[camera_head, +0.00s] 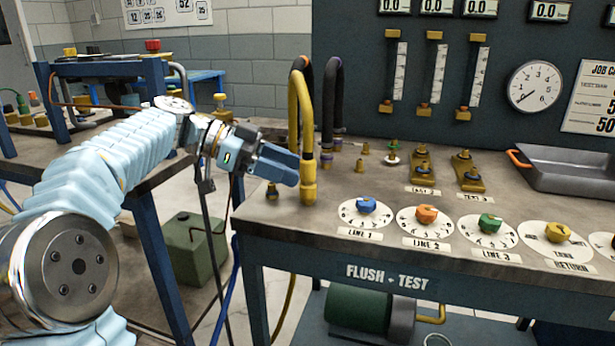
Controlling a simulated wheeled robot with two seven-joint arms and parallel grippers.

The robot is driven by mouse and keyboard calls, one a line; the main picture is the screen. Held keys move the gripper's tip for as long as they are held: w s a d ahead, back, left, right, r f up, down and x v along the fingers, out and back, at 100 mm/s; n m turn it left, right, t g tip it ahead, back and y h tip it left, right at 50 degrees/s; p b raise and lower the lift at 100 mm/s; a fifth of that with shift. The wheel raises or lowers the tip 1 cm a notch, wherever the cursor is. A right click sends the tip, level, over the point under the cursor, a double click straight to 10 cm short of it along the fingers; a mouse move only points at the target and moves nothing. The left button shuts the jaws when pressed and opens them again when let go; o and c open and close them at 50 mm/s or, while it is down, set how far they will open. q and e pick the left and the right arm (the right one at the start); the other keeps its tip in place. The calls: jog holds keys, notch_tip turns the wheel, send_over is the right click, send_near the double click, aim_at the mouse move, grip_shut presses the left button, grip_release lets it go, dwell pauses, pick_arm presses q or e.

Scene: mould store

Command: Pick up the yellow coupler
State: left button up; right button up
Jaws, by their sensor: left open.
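The yellow coupler (308,186) is the upright end of a yellow hose at the left end of the flush-test bench. The hose arches up and back above it. My left gripper (294,171) comes in from the left at the coupler's height. Its blue-grey fingers are open and their tips are right beside the coupler's left side. I cannot tell whether they touch it or reach around it. My right gripper is not in view.
Dark hoses (331,100) rise behind the coupler. A blue knob (366,205) sits to the right on the bench (320,248). A grey metal tray (570,170) lies at the far right.

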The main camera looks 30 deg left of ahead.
aim_at(309, 177)
pick_arm(q)
jog(key=x, duration=0.4)
jog(key=shift+w+d+f, duration=0.1)
jog(key=shift+d+f, duration=0.05)
jog(key=shift+d, duration=0.2)
jog(key=shift+c, duration=0.4)
grip_shut()
